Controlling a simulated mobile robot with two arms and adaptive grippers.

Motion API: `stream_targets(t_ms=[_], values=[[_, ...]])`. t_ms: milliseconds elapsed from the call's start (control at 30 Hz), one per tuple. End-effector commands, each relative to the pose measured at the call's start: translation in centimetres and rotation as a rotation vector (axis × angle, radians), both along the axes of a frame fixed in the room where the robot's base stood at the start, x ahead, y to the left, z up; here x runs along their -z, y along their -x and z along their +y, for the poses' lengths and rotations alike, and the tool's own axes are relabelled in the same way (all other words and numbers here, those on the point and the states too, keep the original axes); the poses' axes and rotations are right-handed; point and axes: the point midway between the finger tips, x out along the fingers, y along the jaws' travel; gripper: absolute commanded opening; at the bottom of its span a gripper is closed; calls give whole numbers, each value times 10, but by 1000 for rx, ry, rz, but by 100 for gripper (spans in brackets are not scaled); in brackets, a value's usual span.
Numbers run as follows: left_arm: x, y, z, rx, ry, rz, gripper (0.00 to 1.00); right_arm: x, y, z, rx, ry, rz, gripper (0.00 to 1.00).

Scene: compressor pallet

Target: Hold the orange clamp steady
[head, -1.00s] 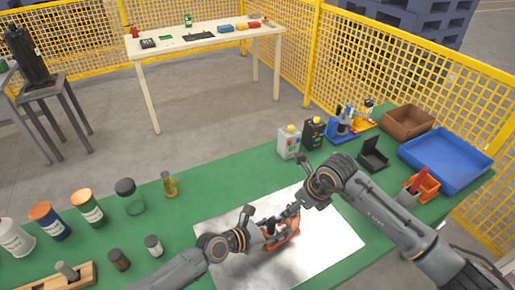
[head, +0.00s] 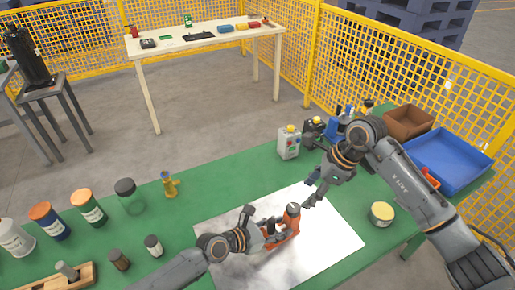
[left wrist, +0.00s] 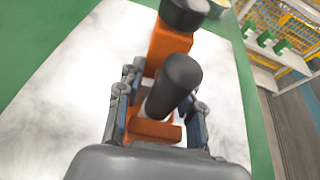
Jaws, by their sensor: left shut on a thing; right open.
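The orange clamp (head: 291,222) stands over the pale metal sheet (head: 338,232) on the green table. It has a dark knob on top. My left gripper (head: 268,231) is shut on the clamp from the left. In the left wrist view, the clamp's orange body (left wrist: 168,45) rises between the two fingers (left wrist: 160,120), with a black handle (left wrist: 176,85) in front of it. My right gripper (head: 312,193) is open and empty, just above and right of the clamp, apart from it. The clamp's lower part is partly hidden by my left gripper.
A tin with a yellowish top (head: 381,214) stands right of the sheet. A grey canister (head: 289,142) and a blue tray (head: 450,158) are at the back. A brass fitting (head: 170,185) and several jars stand left. The sheet's right part is bare.

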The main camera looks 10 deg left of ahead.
Motion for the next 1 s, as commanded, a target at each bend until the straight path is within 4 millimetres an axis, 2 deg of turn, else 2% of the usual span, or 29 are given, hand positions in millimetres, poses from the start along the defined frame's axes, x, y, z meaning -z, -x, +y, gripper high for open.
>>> stream_targets(t_ms=[200, 333, 633, 867, 1000], values=[[0, 0, 0, 1, 0, 0, 0, -42, 1, -18, 1, 2, -4, 61], [0, 0, 0, 1, 1, 0, 0, -37, 10, 10, 5, -115, 17, 61], [0, 0, 0, 0, 0, 0, 0, -46, 29, 67, 49, -406, 68, 61], [0, 0, 0, 0, 0, 0, 0, -67, 42, 107, 123, -664, 139, 61], [0, 0, 0, 0, 0, 0, 0, -86, 49, 126, 196, -846, 204, 61]])
